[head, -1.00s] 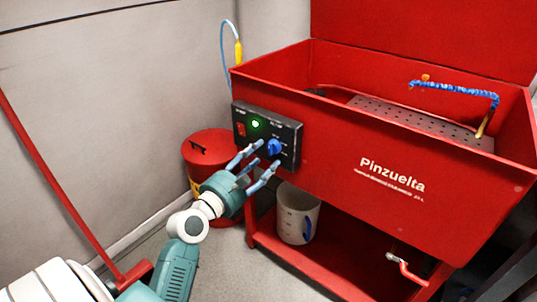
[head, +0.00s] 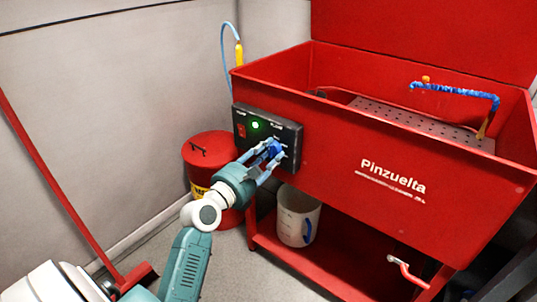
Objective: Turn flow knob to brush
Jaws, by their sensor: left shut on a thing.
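The blue flow knob (head: 275,148) sits on the right part of the black control panel (head: 289,135) on the front of the red parts washer. My left gripper (head: 270,151) is at the panel with its fingers around the knob, shut on it. The fingers partly hide the knob, so its pointer and the position labels cannot be read. The blue brush hose (head: 455,88) arches over the perforated tray inside the washer's basin. My right gripper is not in view.
A red bin (head: 209,148) stands left of the washer. A red-handled valve (head: 405,268) sticks out at lower right.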

